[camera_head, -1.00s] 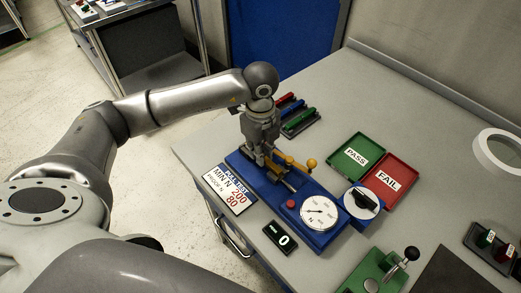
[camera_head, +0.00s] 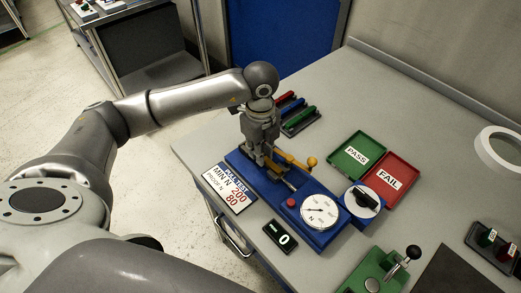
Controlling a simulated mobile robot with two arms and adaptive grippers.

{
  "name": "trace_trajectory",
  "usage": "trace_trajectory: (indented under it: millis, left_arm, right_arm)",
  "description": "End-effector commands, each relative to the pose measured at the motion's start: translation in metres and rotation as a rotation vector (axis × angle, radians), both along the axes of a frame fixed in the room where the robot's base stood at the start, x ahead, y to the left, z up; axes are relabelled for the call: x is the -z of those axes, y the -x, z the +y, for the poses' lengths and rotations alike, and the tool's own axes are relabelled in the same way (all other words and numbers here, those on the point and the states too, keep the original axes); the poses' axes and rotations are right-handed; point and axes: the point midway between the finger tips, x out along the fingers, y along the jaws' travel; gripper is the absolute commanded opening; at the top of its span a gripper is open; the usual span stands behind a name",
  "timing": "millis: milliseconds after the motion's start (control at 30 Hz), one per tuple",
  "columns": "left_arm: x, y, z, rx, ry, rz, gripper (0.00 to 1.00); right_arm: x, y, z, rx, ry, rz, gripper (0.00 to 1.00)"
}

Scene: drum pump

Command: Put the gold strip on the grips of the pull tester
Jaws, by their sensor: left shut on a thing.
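The pull tester is a blue base (camera_head: 240,163) with a round white dial (camera_head: 319,211), a red button and a knob-ended lever (camera_head: 311,162). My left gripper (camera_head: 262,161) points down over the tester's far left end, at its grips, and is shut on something. The gold strip is not clearly seen; the fingers hide most of what they hold. A gold-coloured bar (camera_head: 291,161) runs from beside the fingers towards the lever knob, and I cannot tell whether it is part of the tester. My right gripper is not in view.
A sign (camera_head: 230,188) and a small display reading 0 (camera_head: 281,238) lie in front of the tester. A rack of coloured handles (camera_head: 299,115) stands behind it. A green PASS tray (camera_head: 336,153) and a red FAIL tray (camera_head: 409,170) lie to the right. A green press (camera_head: 370,272) is at front right.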

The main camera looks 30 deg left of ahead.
Motion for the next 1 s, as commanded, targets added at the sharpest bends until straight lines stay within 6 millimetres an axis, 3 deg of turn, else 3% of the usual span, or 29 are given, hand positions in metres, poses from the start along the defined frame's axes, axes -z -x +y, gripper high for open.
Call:
trace_trajectory:
  millis: [333,367,533,967,1000]
  left_arm:
    - [-0.0003,-0.0001,-0.0001,0.000,0.000,-0.001,0.00]
    - [-0.0002,-0.0001,-0.0001,0.000,0.000,-0.001,0.18]
    - [-0.0002,-0.0004,-0.0001,0.000,0.000,-0.001,0.39]
    - [-0.0012,-0.0024,-0.0007,-0.002,0.003,-0.008,0.39]
    - [-0.0011,-0.0025,-0.0008,-0.002,0.003,-0.008,0.35]
  right_arm:
    - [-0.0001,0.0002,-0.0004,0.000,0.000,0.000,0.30]
    - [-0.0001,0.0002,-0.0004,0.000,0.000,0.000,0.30]
    - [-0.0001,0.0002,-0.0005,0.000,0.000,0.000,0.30]
    - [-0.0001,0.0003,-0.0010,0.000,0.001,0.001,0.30]
    - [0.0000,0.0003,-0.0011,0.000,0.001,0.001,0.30]
